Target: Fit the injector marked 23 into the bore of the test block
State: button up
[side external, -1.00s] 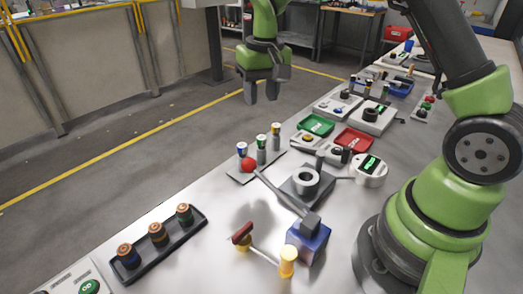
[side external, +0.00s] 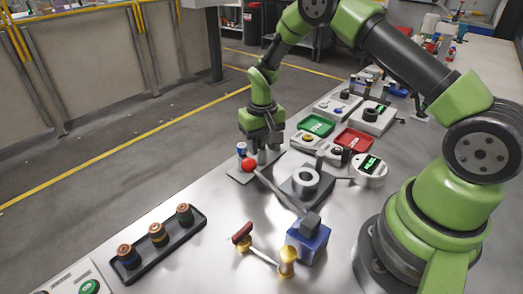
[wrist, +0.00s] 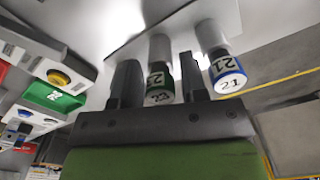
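My gripper (side external: 262,154) points down over the injector stand plate (side external: 238,176) in the side view. In the wrist view its two fingers (wrist: 158,68) stand apart, either side of a green-banded injector (wrist: 160,95). Its number looks like 22, but I cannot be sure. Small gaps show beside it. A blue-banded injector marked 21 (wrist: 229,80) stands to the right, outside the fingers. The third, yellow-banded injector seen earlier is hidden now. The grey test block (side external: 292,190) with its round bore ring (side external: 306,178) is right of the stand, and the bore looks empty.
A red-knobbed lever (side external: 249,165) reaches from the blue unit (side external: 308,240) past the test block toward the stand. A round gauge (side external: 371,168) stands right of the block. Green (side external: 316,125) and red (side external: 355,140) trays lie behind. A black tray (side external: 155,246) holds several coils.

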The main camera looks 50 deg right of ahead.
aim_at(262, 138)
jog(key=shift+f, duration=0.25)
grip_shut()
notch_tip(262, 138, up, 9)
jog(key=shift+r, duration=0.2)
jog(key=s+a+r+n, duration=0.1)
jog(key=s+a+r, duration=0.15)
jog(key=s, duration=1.15)
jog(key=shift+d+f, duration=0.15)
jog(key=shift+f, duration=4.45)
